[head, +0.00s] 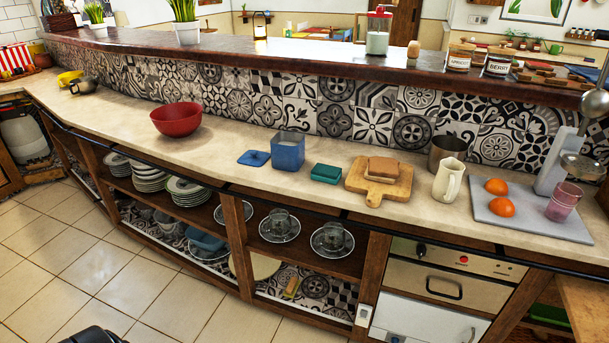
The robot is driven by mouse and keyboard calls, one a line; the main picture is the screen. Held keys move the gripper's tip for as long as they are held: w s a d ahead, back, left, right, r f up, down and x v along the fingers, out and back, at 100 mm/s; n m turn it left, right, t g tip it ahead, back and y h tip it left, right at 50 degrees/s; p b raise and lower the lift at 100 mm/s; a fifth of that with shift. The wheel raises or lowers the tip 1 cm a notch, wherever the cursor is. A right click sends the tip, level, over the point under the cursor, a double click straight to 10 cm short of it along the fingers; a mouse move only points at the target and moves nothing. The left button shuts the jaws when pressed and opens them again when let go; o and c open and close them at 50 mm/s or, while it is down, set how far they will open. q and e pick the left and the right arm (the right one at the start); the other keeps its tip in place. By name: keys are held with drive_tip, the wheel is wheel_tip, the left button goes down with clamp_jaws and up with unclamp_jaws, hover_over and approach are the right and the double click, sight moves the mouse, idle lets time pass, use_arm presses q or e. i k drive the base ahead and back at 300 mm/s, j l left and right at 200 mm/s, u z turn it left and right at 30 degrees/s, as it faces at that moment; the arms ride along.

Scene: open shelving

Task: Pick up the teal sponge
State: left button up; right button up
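The teal sponge (326,173) is a small dark-teal block lying flat on the pale countertop (225,158). It sits between a blue square container (288,153) on its left and a wooden board (368,187) with bread on its right. It touches neither of them, and its top is uncovered. Neither of my grippers can be made out in the head view. Only a dark piece shows at the bottom left edge, and I cannot tell what it is.
A blue lid (254,158) and red bowl (177,119) lie left. A cream pitcher (449,180), metal pot (447,149) and grey tray (530,219) with oranges stand right. A raised wooden ledge (330,58) runs behind; shelves with dishes are below. Counter space before the sponge is clear.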

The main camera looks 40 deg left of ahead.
sight(324, 173)
drive_tip(key=u, duration=1)
drive_tip(key=i+l+u, duration=0.1)
